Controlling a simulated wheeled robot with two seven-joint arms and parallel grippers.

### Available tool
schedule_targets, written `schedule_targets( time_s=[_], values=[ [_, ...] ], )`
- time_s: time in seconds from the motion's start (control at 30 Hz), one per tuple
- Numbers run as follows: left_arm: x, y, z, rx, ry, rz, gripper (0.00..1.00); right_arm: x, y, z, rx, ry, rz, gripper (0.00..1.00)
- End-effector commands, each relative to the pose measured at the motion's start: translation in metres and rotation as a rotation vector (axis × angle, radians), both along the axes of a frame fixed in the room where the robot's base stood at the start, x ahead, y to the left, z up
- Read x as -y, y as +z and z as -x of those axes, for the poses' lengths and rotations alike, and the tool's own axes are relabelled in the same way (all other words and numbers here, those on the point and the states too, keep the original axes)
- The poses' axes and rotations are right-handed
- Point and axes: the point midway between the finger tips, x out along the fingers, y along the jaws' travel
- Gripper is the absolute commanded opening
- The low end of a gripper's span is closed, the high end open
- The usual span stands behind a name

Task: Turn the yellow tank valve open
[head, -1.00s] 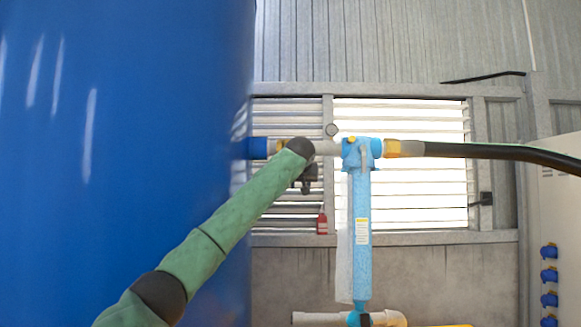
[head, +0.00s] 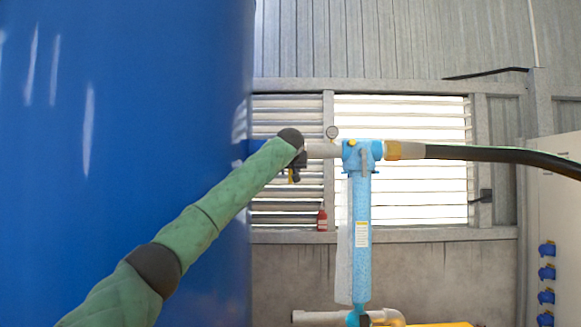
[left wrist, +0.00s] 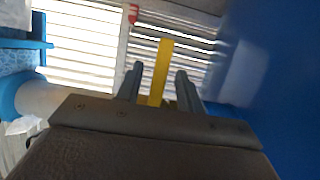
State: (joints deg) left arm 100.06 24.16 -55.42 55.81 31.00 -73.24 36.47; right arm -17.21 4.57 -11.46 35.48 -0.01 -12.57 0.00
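The yellow valve handle (left wrist: 162,68) shows as a narrow upright bar in the left wrist view. My left gripper (left wrist: 159,78) has its two grey fingers apart, one on each side of the bar. A small gap shows on the bar's left; on its right I cannot tell whether the finger touches. In the head view my left gripper (head: 297,168) is beside the pipe right of the blue tank (head: 120,130), with a bit of yellow at it. My forearm hides the valve body there. My right gripper is in neither view.
A black hose (head: 480,153) runs off right. A small red object (head: 322,220) is by the louvred window. Below the pipe, left of the filter, is open room.

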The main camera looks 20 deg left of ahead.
Motion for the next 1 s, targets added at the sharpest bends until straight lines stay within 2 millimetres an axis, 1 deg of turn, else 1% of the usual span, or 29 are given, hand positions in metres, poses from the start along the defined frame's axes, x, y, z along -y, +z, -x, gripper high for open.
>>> schedule_targets(
  time_s=[0.03, 0.2, 0.53, 0.67, 0.7, 0.73, 1.0],
  values=[
    [-0.0009, 0.0012, -0.0039, 0.0, 0.0, 0.0, 0.37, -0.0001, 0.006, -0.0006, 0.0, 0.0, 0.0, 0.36],
    [-0.0033, -0.004, -0.0115, 0.0, -0.001, 0.0, 0.37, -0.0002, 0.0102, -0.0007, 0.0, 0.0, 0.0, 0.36],
    [-0.0037, -0.006, -0.013, 0.001, -0.001, 0.0, 0.37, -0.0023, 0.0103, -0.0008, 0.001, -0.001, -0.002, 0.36],
    [-0.0035, -0.0058, -0.013, 0.001, -0.001, 0.0, 0.12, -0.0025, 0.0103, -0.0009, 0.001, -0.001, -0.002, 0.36],
    [-0.0036, -0.0058, -0.013, 0.001, -0.001, 0.0, 0.04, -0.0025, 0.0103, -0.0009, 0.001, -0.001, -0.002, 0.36],
    [-0.0035, -0.0058, -0.013, 0.001, -0.001, 0.0, 0.0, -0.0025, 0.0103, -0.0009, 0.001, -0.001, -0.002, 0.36],
    [-0.0033, -0.0065, -0.0122, 0.002, -0.001, 0.002, 0.0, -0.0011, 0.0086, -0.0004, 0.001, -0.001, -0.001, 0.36]
  ],
)
